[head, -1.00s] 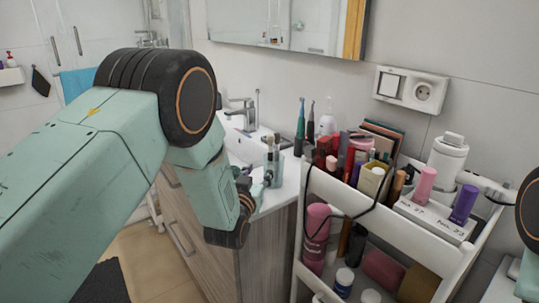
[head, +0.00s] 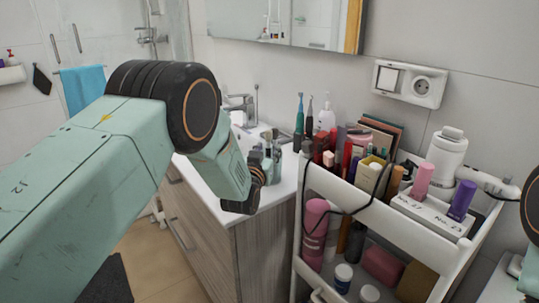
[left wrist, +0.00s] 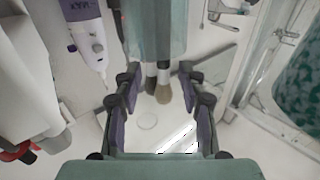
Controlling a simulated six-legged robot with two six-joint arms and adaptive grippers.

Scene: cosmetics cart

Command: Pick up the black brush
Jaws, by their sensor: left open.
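Makeup brushes (head: 268,136) stand upright in a small cup (head: 277,155) on the white washstand top in the head view. My left gripper (head: 262,172) is beside the cup and partly hides it. In the left wrist view my left gripper (left wrist: 160,84) is open, with a finger on each side of two brush heads. One brush head (left wrist: 163,88) is tan and fluffy; the other (left wrist: 150,80) is partly behind it. I cannot tell which brush is the black one. The fingers look apart from the brushes. My right gripper is not in view.
A white cart (head: 380,215) with several cosmetics stands right of the washstand. Electric toothbrushes (head: 299,118) and a soap pump (head: 327,116) stand behind the cup. A tap (head: 238,105) is at the back left. A black cable (head: 338,212) hangs over the cart's edge.

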